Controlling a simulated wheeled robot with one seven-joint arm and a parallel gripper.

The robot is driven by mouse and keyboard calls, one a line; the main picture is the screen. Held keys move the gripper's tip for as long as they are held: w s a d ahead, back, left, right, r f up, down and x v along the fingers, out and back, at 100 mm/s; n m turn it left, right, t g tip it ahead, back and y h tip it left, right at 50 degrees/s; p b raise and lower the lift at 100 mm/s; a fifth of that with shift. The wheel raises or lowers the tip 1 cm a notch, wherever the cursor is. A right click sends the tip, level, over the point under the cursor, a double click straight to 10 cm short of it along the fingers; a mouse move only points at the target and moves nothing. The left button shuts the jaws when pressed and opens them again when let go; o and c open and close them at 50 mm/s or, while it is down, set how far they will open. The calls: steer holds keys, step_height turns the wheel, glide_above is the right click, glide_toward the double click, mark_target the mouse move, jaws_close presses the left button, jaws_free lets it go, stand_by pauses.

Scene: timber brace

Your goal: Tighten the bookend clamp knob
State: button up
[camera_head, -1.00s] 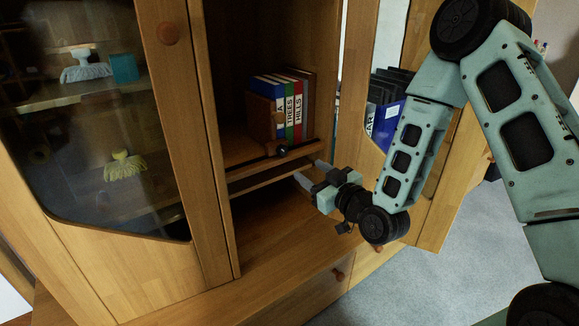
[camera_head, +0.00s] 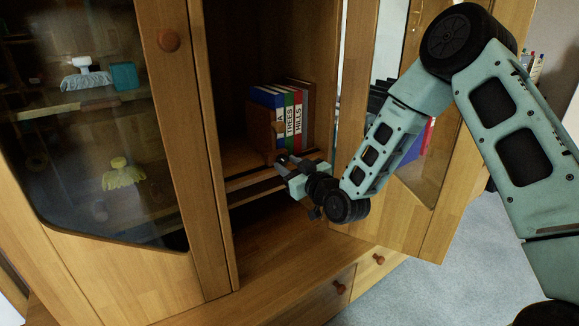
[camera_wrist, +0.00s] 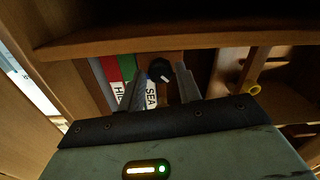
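The black clamp knob (camera_wrist: 160,70), with a white mark on its face, shows in the wrist view between my two fingertips, with a gap visible on each side. My gripper (camera_wrist: 159,80) is open and empty. In the head view my gripper (camera_head: 291,164) is at the shelf's front edge, and its fingers and the knob are hard to tell apart there. The wooden bookend (camera_head: 261,129) stands upright at the left end of a row of books. Whether the fingers touch the knob cannot be seen.
Several books, blue (camera_head: 269,98), green, red and brown, stand on the shelf beside the bookend. A closed glass door (camera_head: 105,150) is at left. A shelf board (camera_wrist: 160,42) crosses the top of the wrist view.

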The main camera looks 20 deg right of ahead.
steer(key=c, duration=0.5)
steer(key=shift+m, duration=0.3)
steer(key=m+p, duration=0.2)
steer(key=m, duration=0.4)
steer(key=m+p, duration=0.2)
steer(key=m, duration=0.5)
steer(key=shift+r, duration=0.1)
steer(key=m+p, duration=0.2)
steer(key=m, duration=0.4)
steer(key=shift+a+p, duration=0.1)
steer(key=shift+p, duration=0.3)
steer(key=m, duration=0.3)
steer(key=shift+m+p, duration=0.3)
steer(key=shift+p, duration=0.1)
steer(key=shift+m, duration=1.6)
